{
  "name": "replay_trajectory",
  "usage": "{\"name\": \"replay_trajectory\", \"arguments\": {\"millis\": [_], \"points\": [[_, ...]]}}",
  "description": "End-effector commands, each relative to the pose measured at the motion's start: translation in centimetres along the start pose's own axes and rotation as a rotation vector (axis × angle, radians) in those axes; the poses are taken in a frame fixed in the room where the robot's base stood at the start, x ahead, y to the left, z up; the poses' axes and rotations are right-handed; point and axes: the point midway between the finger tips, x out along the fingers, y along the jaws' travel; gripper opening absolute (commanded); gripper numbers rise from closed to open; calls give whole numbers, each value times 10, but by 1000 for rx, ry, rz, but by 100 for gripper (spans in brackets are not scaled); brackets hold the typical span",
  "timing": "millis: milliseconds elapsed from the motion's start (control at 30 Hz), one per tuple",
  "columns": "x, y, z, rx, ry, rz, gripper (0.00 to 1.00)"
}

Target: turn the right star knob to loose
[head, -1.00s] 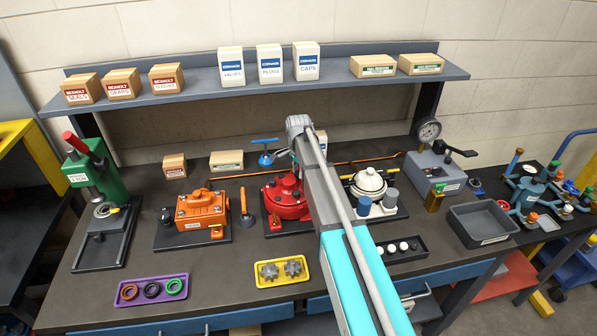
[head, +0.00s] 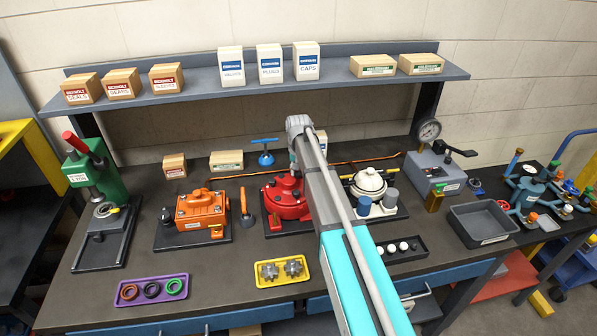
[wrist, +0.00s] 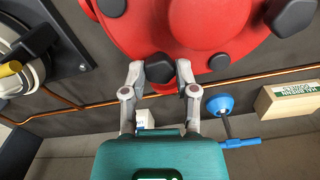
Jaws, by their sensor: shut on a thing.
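The red motor (head: 287,198) stands at the middle of the bench, with my arm across its right side. Its round red top fills the upper part of the wrist view (wrist: 190,22) and bears several dark knobs. My gripper (wrist: 164,72) is at the motor's rim with its two fingers closed in on one dark knob (wrist: 182,70). The fingers cover part of this knob, and its turn angle cannot be told. Another dark knob (wrist: 113,8) sits to the left of the fingers and a bigger dark one (wrist: 291,16) to the right, both apart from them. My arm hides the gripped knob in the head view.
A white-domed unit (head: 369,184) stands just right of my arm. A blue-handled tool (head: 265,155) and a Halbrunn box (head: 227,160) are behind the motor. A copper pipe (wrist: 100,104) runs behind it. A yellow tray with gears (head: 281,282) lies in front.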

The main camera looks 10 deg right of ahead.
Motion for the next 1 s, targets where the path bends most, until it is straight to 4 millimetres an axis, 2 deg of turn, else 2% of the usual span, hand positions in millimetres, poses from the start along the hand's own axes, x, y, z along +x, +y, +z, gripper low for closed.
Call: {"name": "replay_trajectory", "arguments": {"millis": [1000], "points": [[1, 1, 2, -964, -4, -1, 0]]}}
